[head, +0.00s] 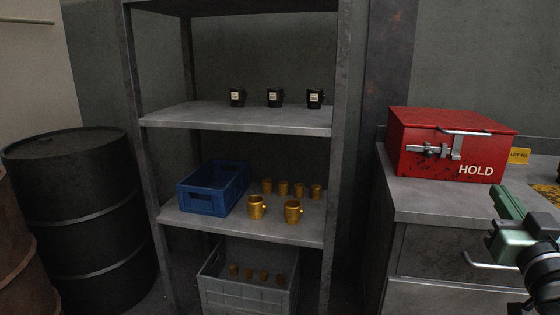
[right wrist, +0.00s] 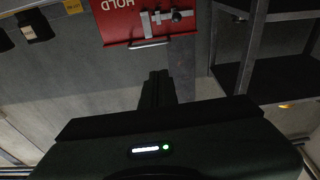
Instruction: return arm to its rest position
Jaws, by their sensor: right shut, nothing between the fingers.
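My right gripper (head: 499,190) is at the right edge of the head view, in front of the grey cabinet with its arm coming in from the lower right. Its green fingers are shut and empty. In the right wrist view the dark fingers (right wrist: 158,77) point toward the red box with nothing between them. The red box (head: 440,152), marked HOLD, stands on the cabinet top with its latch and handle on the front. It shows upside down in the wrist view (right wrist: 120,25). The gripper is apart from it. My left gripper is not in view.
A metal shelf rack (head: 235,120) holds black cups, gold mugs, a blue crate (head: 208,203) and a grey crate (head: 247,296). A black drum (head: 80,215) stands left. The cabinet top (head: 425,205) is bare before the red box. A yellow tag (head: 519,156) is beside the box.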

